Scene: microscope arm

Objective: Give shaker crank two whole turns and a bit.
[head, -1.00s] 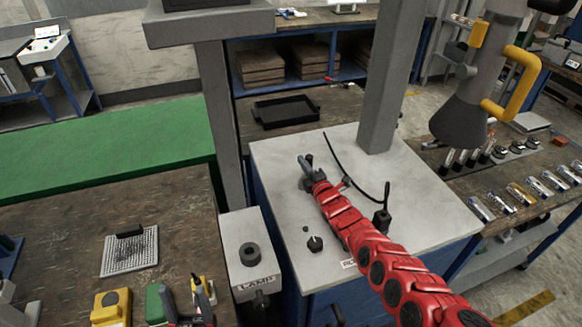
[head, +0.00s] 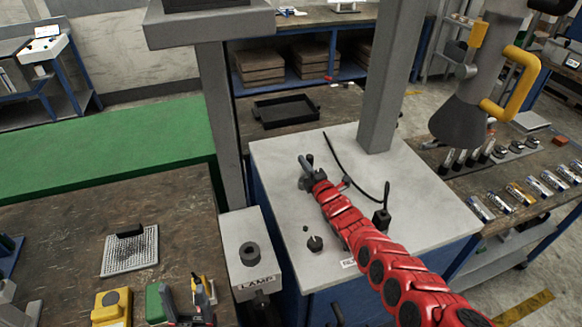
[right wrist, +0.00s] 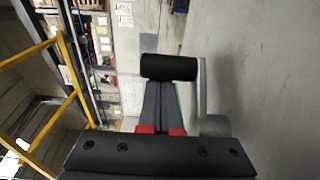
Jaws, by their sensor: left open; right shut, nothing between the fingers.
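The shaker crank shows in the right wrist view as a black cylindrical grip (right wrist: 168,67) on a grey arm (right wrist: 204,98) with a round grey hub. My right gripper (right wrist: 158,100) is shut and empty, its fingers running up to the grip, which covers their tips. I cannot tell whether they touch it. In the head view my right gripper (head: 307,170) is small over the left part of the pale grey bench top (head: 420,215), at the end of the red arm. My left gripper (head: 188,300) is open at the bottom edge, near a green block, with nothing seen between its fingers.
A grey box marked LAMP (head: 246,270) with a black knob stands left of the bench. A black knob (head: 315,244) and a thin cable (head: 352,182) are on the bench top. A grey column (head: 382,90) rises behind. A perforated pad (head: 130,258) lies on the left table.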

